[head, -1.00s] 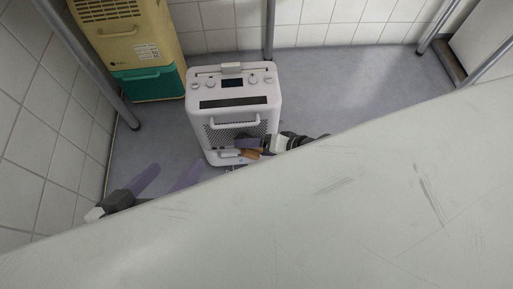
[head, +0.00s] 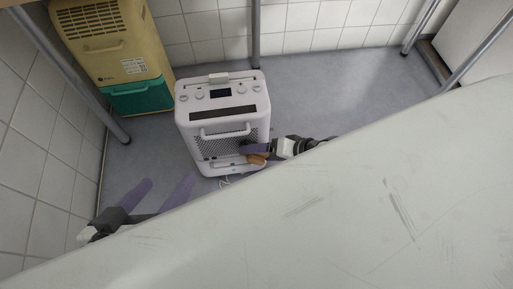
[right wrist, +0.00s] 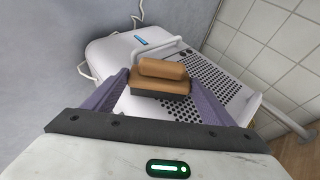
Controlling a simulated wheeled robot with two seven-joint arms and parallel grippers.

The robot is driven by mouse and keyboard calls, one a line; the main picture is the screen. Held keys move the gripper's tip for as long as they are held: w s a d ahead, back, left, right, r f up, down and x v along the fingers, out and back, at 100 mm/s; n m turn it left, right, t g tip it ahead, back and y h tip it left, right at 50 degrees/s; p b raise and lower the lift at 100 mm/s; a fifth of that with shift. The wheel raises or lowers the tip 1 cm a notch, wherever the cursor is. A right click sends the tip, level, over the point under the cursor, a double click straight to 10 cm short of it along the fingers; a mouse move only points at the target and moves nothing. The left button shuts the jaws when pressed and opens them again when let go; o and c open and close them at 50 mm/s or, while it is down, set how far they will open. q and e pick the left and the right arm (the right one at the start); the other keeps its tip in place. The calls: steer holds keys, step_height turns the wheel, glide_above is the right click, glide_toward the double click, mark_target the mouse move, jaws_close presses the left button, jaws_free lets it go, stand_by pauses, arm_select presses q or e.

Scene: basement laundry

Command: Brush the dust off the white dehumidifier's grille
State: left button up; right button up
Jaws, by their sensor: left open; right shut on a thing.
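The white dehumidifier (head: 182,121) stands on the floor, with its perforated grille (head: 213,147) on the front below a handle. The grille's holes also show in the right wrist view (right wrist: 213,88). My right gripper (head: 247,152) is shut on a brush with a wooden body (right wrist: 161,70) and a dark lower part. The brush (head: 257,159) is at the grille's lower right side in the head view; whether it touches is unclear. No dust can be made out. My left gripper (head: 168,184) is open and empty, to the left of the dehumidifier and apart from it.
A pale worktop (head: 350,200) fills the lower right of the head view and hides parts of my arms. A beige unit with a green lower part (head: 140,95) stands behind left. Metal legs (head: 256,40) rise nearby. A white cable (right wrist: 84,70) lies beside the dehumidifier.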

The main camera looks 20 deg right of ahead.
mark_target(248, 155)
steer(key=shift+w+a+r+p, duration=0.25)
steer(key=shift+w+a+p, duration=0.1)
steer(key=shift+a+p, duration=0.35)
steer(key=shift+w+a+f+p, duration=0.1)
steer(key=shift+w+a+p, duration=0.1)
steer(key=shift+a, duration=0.4)
steer(key=shift+w+a+f+p, duration=0.1)
steer(key=shift+a+p, duration=0.1)
steer(key=shift+a, duration=0.4)
